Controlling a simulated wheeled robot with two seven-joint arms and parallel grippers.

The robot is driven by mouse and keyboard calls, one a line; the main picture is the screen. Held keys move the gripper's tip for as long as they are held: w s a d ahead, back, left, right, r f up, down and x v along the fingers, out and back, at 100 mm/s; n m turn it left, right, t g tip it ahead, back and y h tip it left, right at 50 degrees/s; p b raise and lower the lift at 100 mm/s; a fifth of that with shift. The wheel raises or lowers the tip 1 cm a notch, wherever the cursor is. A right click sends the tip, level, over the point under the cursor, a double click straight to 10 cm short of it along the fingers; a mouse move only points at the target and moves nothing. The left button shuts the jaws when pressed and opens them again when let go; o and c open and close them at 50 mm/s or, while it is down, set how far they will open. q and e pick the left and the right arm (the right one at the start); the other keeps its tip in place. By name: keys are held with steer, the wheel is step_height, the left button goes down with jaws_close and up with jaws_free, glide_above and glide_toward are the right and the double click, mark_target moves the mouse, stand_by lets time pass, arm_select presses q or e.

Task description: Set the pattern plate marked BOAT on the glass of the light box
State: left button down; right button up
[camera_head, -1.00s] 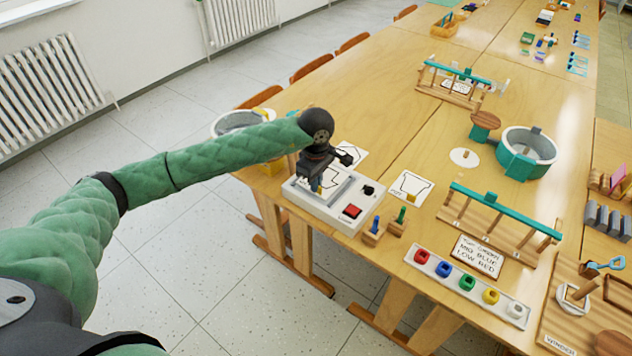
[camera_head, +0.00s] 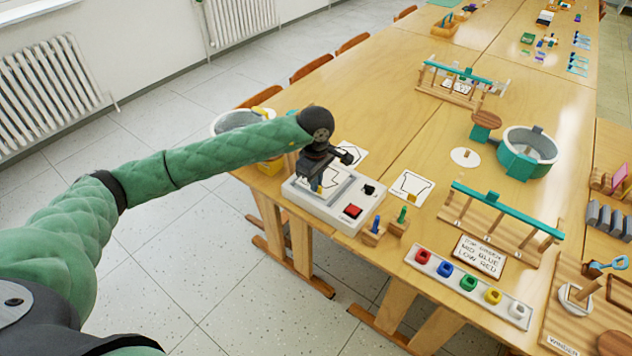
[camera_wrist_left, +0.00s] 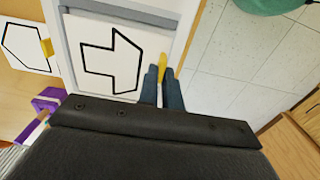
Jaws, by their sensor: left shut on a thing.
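The light box (camera_head: 330,208) stands at the near left edge of the table, with a red button and a black knob. My left gripper (camera_head: 312,186) is over its left part, shut on the yellow tab of a white pattern plate (camera_wrist_left: 112,60). The plate has a black, arrow-like outline and lies over the glass, inside the grey edging (camera_wrist_left: 120,13) in the left wrist view. I cannot tell whether it touches the glass. The gripper (camera_wrist_left: 161,85) covers part of it, and I cannot read a BOAT mark. My right gripper is not in view.
One outlined plate (camera_head: 411,184) lies right of the light box, another (camera_head: 352,153) behind it. Small wooden blocks with pegs (camera_head: 373,236) stand near its right corner. A tray of coloured blocks (camera_head: 470,284) and wooden racks lie further right.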

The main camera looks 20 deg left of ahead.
arm_select(q)
steer(key=shift+f+b, duration=0.55)
steer(key=shift+b, duration=0.25)
stand_by(0.6)
stand_by(0.4)
steer(key=c, duration=1.5)
jaws_free()
step_height(320, 180, up, 6)
steer(key=shift+r+b, duration=0.1)
steer(key=shift+b, duration=0.85)
steer(key=shift+r, duration=0.8)
